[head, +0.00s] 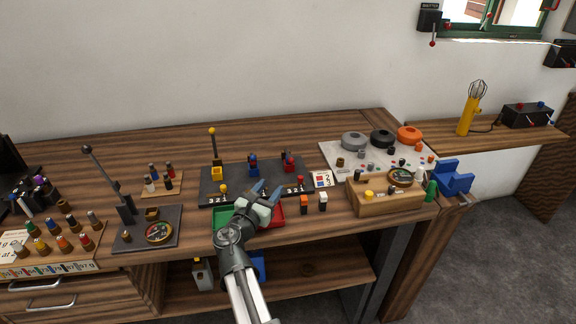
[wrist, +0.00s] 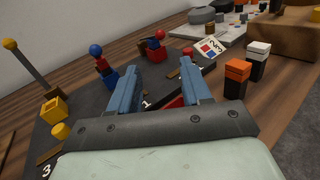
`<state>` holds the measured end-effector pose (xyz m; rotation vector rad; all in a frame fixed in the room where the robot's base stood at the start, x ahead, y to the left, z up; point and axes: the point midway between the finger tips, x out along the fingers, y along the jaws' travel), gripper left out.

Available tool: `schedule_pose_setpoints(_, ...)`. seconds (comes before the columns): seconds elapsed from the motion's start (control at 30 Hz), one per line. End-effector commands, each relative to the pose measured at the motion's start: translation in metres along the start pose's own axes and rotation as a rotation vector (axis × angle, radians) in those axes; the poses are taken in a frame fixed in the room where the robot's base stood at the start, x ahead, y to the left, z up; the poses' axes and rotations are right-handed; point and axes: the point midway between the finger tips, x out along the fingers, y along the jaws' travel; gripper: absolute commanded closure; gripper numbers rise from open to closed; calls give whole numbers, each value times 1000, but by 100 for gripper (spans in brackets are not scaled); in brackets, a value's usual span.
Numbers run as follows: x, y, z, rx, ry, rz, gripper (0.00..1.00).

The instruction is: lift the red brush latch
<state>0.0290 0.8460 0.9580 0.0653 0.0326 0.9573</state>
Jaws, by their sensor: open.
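The red latch (head: 290,165) stands at the right end of a dark board (head: 236,180), low and not raised like the yellow one. In the wrist view the red latch (wrist: 154,50) shows beyond my fingertips, between them and apart from them. A small red knob (head: 300,180) sits in front of it; in the wrist view this knob (wrist: 187,52) is just past the right fingertip. My gripper (head: 269,188) is open and empty, over the front edge of the board. The fingers (wrist: 160,82) hide part of the board.
A blue latch (head: 253,164) stands left of the red one, then a yellow block (head: 216,173) with an upright yellow-tipped lever (head: 212,135). Red and green trays lie under my gripper. A number card (head: 322,179) and orange and white capped blocks (head: 305,202) stand to the right.

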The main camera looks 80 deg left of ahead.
Motion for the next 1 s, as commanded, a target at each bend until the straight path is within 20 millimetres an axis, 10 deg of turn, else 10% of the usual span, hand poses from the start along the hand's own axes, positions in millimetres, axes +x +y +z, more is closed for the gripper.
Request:
schedule_pose_setpoints(0.6,102,1,0,1,1,-1,52)
schedule_pose_setpoints(1.0,132,0,0,1,1,1,52)
